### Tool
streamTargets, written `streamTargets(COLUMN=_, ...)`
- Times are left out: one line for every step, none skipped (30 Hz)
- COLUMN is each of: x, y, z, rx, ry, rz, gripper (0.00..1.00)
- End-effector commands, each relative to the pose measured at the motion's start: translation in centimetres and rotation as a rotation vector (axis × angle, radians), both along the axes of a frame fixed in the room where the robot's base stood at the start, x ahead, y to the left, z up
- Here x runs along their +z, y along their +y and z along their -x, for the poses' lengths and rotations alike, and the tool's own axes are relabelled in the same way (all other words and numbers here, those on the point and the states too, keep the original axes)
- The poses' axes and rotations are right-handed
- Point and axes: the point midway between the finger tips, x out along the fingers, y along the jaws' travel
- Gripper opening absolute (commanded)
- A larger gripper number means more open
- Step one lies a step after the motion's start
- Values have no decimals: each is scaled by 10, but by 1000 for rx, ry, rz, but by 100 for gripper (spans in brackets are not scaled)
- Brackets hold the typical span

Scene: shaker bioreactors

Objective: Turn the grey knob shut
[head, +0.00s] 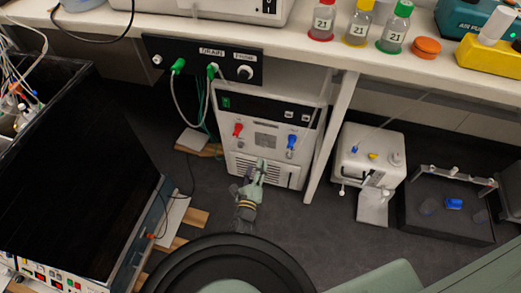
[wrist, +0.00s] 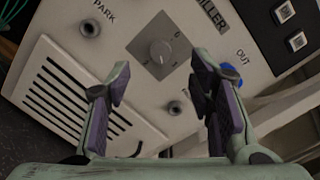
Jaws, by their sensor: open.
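A round grey knob (wrist: 160,48) sits on a darker grey square dial plate on the pale front of the chiller (head: 243,168). In the wrist view it lies beyond the fingertips, roughly centred between them. In the head view the dial plate shows as a small grey patch (head: 266,140), too small to read the knob's setting. My gripper (wrist: 160,85) is open and empty, its purple-padded fingers spread. In the head view my gripper (head: 261,165) is low in front of the chiller's grille. I see no contact with the knob.
A red valve handle (head: 238,130) and a blue one (head: 291,142) flank the dial. A black panel (head: 203,58) with green plugs, hoses and a pale knob (head: 245,72) hangs above. A white machine (head: 368,160) and a dark tray stand to the right.

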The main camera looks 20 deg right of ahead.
Motion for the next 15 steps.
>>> streamTargets(x=-5, y=-5, z=5, rx=-14, ry=3, rz=-11, gripper=49)
streamTargets(x=-7, y=-8, z=7, rx=-17, ry=4, rz=-16, gripper=49)
streamTargets(x=-9, y=-10, z=6, rx=-21, ry=3, rz=-20, gripper=49)
streamTargets(x=-9, y=-11, z=4, rx=-21, ry=2, rz=-21, gripper=49)
streamTargets(x=-9, y=-12, z=1, rx=-21, ry=2, rz=-21, gripper=49)
streamTargets(x=-10, y=-15, z=-4, rx=-21, ry=2, rz=-21, gripper=49)
streamTargets(x=-10, y=-17, z=-8, rx=-20, ry=1, rz=-20, gripper=49)
streamTargets(x=-9, y=-19, z=-13, rx=-21, ry=0, rz=-20, gripper=49)
streamTargets(x=-9, y=-23, z=-19, rx=-21, ry=1, rz=-19, gripper=49)
streamTargets(x=-10, y=-26, z=-24, rx=-20, ry=1, rz=-18, gripper=49)
streamTargets(x=-11, y=-29, z=-30, rx=-19, ry=1, rz=-18, gripper=49)
streamTargets(x=-10, y=-33, z=-37, rx=-20, ry=0, rz=-19, gripper=49)
streamTargets(x=-10, y=-36, z=-42, rx=-20, ry=1, rz=-18, gripper=49)
streamTargets(x=-11, y=-38, z=-47, rx=-19, ry=1, rz=-18, gripper=49)
streamTargets(x=-11, y=-42, z=-53, rx=-19, ry=1, rz=-18, gripper=49)
